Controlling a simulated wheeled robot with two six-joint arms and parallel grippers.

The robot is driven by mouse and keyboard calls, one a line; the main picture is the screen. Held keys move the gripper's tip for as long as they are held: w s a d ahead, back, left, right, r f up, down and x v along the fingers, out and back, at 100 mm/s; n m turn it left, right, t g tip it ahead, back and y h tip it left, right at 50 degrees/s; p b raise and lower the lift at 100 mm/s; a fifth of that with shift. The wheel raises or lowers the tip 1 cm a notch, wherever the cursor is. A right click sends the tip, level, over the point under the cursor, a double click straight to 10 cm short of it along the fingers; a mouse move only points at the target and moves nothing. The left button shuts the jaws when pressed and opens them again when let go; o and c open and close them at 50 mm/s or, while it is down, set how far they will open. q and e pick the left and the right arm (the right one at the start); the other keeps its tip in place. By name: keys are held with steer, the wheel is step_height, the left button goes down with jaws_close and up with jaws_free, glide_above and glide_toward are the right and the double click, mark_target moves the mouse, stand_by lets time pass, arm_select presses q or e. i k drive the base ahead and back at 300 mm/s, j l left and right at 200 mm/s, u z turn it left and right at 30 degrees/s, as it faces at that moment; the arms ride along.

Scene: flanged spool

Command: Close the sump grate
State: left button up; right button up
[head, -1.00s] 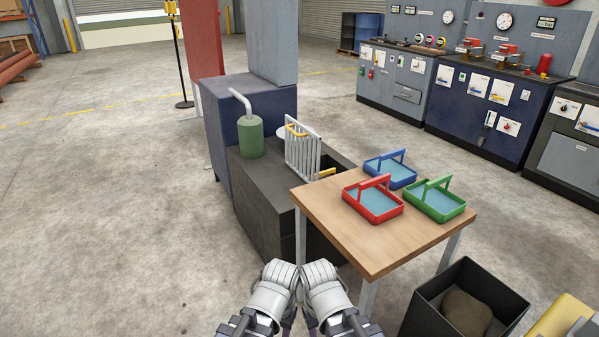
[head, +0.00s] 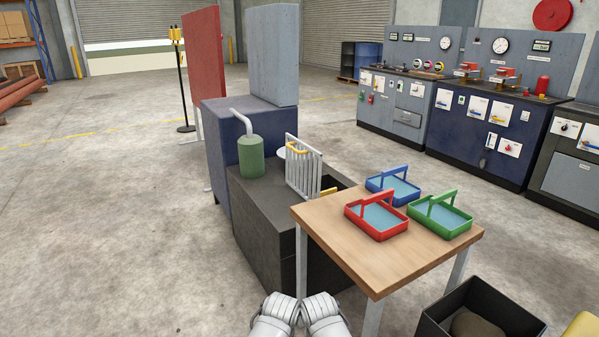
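The sump grate (head: 304,175) is a panel of pale bars with a yellow handle (head: 298,150). It stands upright, raised, on top of a dark grey box (head: 262,205). The box's dark opening (head: 332,184) shows just right of the grate, partly hidden by the grate and the wooden table. A second yellow piece (head: 328,191) shows at the opening. The ends of my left arm (head: 273,315) and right arm (head: 324,315) sit side by side at the bottom edge, well short of the grate. Their fingers cannot be made out.
A wooden table (head: 371,265) with red (head: 378,233), blue (head: 393,190) and green (head: 441,228) trays stands right of the box. A green canister (head: 251,157) with a bent pipe sits on the box's left. A black bin (head: 440,322) stands front right. Floor at left is clear.

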mark_target(294, 170)
steer(key=i+j+z, duration=0.2)
steer(key=i+j, duration=0.75)
